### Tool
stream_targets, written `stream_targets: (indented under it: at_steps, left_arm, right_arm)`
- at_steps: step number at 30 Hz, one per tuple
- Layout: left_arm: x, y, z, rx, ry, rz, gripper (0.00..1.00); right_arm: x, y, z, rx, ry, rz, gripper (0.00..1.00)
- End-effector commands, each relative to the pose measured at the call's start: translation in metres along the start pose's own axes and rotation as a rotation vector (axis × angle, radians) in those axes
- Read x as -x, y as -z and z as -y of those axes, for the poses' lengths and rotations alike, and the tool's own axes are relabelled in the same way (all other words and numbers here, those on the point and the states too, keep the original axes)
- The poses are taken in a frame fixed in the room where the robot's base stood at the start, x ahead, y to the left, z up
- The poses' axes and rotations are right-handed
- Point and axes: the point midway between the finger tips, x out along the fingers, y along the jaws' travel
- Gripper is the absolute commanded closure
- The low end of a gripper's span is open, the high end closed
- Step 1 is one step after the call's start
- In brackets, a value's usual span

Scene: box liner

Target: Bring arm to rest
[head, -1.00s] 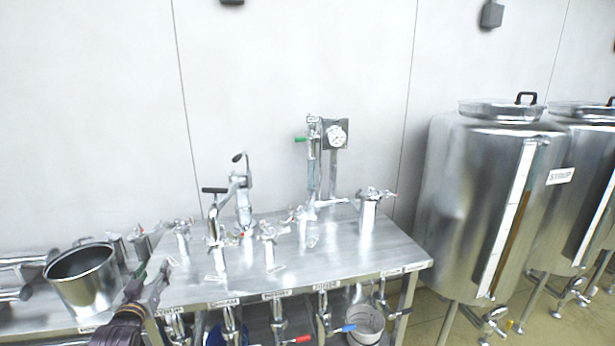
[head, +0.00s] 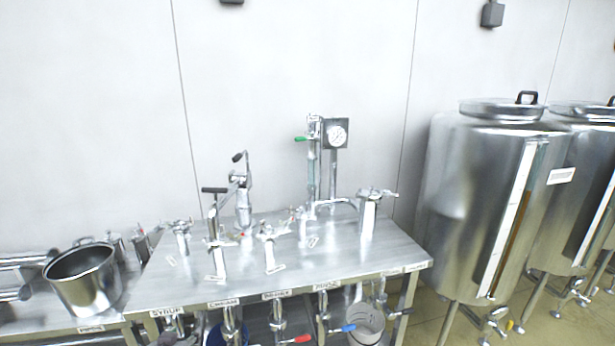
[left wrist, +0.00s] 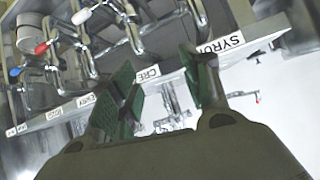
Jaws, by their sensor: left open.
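My left gripper (left wrist: 158,80) shows in the left wrist view with its green-padded fingers apart and nothing held between them. Behind the fingers are the labelled front edge of the steel bench and several valves below it. My right gripper is in neither view.
The steel bench (head: 340,262) carries several taps and a gauge (head: 337,134). A steel pot (head: 83,280) stands at the left. Valves and a white bucket (head: 366,325) are under the front edge. Large tanks (head: 485,210) stand at the right.

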Motion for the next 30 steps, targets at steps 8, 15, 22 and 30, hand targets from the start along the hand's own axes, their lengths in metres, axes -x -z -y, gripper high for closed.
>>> stream_targets:
  at_steps: [8, 15, 22, 30]
  left_arm:
    - [0.044, -0.08, -0.045, -0.072, -0.074, 0.273, 0.53]
    - [0.081, -0.125, -0.069, -0.119, -0.124, 0.441, 0.53]
    - [0.105, -0.148, -0.08, -0.145, -0.153, 0.534, 0.53]
    - [0.129, -0.168, -0.089, -0.171, -0.182, 0.619, 0.53]
  right_arm:
    - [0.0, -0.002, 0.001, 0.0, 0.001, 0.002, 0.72]
    - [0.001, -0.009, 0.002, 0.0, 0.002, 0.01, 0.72]
    - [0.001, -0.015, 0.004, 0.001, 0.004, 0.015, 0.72]
    - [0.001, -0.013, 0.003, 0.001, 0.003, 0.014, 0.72]
